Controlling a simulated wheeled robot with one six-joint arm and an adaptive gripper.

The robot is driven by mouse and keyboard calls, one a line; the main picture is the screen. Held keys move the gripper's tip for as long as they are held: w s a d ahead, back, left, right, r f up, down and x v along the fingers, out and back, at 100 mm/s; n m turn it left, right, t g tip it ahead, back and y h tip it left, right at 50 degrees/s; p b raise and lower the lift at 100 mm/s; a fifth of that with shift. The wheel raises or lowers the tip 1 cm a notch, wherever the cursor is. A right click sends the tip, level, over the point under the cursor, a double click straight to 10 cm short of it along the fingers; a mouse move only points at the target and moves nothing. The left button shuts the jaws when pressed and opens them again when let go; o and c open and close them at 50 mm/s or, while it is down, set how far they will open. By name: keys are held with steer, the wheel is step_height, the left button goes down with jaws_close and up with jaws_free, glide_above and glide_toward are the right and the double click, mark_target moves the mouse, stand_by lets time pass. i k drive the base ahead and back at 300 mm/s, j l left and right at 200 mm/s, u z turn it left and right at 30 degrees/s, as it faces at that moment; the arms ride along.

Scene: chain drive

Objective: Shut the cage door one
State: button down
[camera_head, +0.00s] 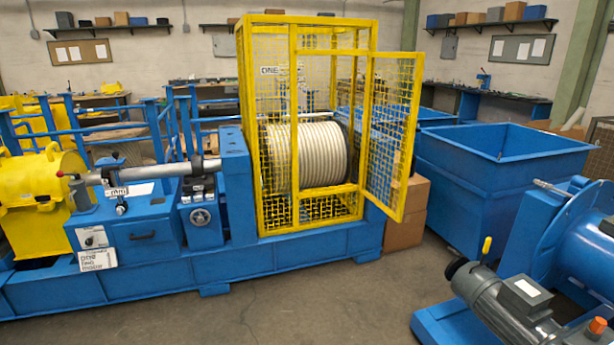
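The yellow mesh cage (294,42) stands on a long blue machine base around a large ribbed drum (305,155). A sign reading "ONE" (270,70) shows at its upper left. The cage door (392,130) is a yellow-framed mesh panel at the cage's right side. It stands open, swung outward to the right, and its lower free corner hangs past the base's edge. The front opening beside it is clear, and the drum shows through it. I cannot make out a latch. My gripper is not in view.
Cardboard boxes (405,220) stand behind the door's lower part. A big blue bin (490,190) is to the right. A grey motor (500,295) and blue machine (575,235) fill the lower right. Bare floor (330,300) lies in front of the base.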

mark_target(408, 163)
steer(key=i+j, duration=0.1)
steer(key=i, duration=1.65)
steer(key=i+z, duration=0.4)
steer(key=i+j+z, duration=0.1)
steer(key=i+z, duration=0.6)
steer(key=z, duration=0.25)
steer(key=i+j+z, duration=0.15)
steer(key=i+z, duration=0.15)
steer(key=z, duration=0.15)
